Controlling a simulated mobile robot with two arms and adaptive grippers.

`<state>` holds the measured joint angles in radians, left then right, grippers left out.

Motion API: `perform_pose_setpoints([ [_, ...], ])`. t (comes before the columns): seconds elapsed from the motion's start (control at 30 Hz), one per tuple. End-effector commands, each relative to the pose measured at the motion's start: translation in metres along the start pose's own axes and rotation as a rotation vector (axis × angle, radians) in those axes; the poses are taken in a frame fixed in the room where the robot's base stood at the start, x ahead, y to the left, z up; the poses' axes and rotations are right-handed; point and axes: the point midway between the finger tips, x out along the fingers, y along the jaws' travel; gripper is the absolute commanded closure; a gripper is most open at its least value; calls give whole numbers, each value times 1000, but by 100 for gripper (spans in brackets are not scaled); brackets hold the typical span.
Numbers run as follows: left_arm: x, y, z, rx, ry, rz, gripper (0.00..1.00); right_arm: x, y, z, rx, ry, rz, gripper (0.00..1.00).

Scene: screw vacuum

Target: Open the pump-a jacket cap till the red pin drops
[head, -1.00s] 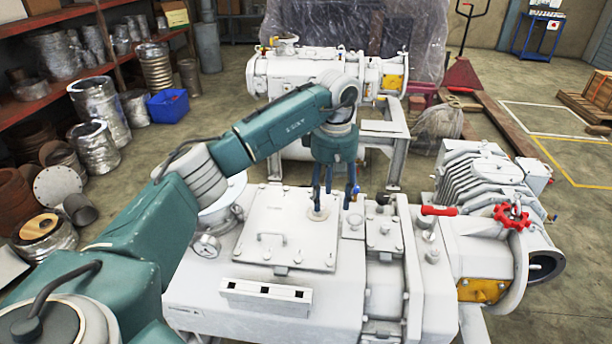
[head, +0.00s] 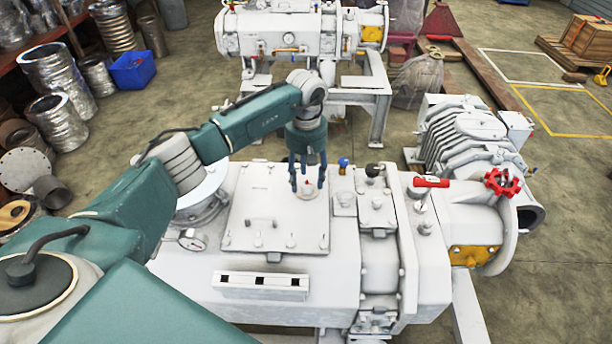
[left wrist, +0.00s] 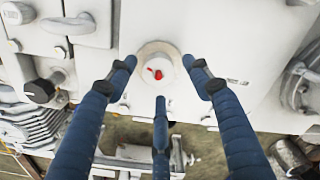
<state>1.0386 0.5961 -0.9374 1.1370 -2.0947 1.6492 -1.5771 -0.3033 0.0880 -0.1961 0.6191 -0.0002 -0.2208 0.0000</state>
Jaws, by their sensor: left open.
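A round white cap (left wrist: 152,52) with a small red pin (left wrist: 155,72) at its centre shows in the left wrist view. It sits on top of the near white pump (head: 330,285); I cannot read which pump is marked pump-a. My right gripper is not in view.
A second white pump (head: 300,32) stands behind. A blue bin (head: 132,69) is on the floor at left.

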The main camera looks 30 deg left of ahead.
Motion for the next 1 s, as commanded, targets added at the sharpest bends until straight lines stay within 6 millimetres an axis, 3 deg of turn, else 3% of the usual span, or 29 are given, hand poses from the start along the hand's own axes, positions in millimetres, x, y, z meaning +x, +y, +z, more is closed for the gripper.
perform_pose_setpoints([
  [0.17, 12, 0, 1, 0, -1, 0, 49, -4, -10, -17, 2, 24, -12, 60],
  [0.43, 14, 0, 0, 0, 0, 1, 49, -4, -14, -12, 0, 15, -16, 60],
  [0.67, 14, 0, 0, 0, 1, 0, 93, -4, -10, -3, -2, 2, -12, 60],
  [1.0, 14, 0, -1, -11, 3, 1, 94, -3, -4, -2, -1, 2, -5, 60],
])
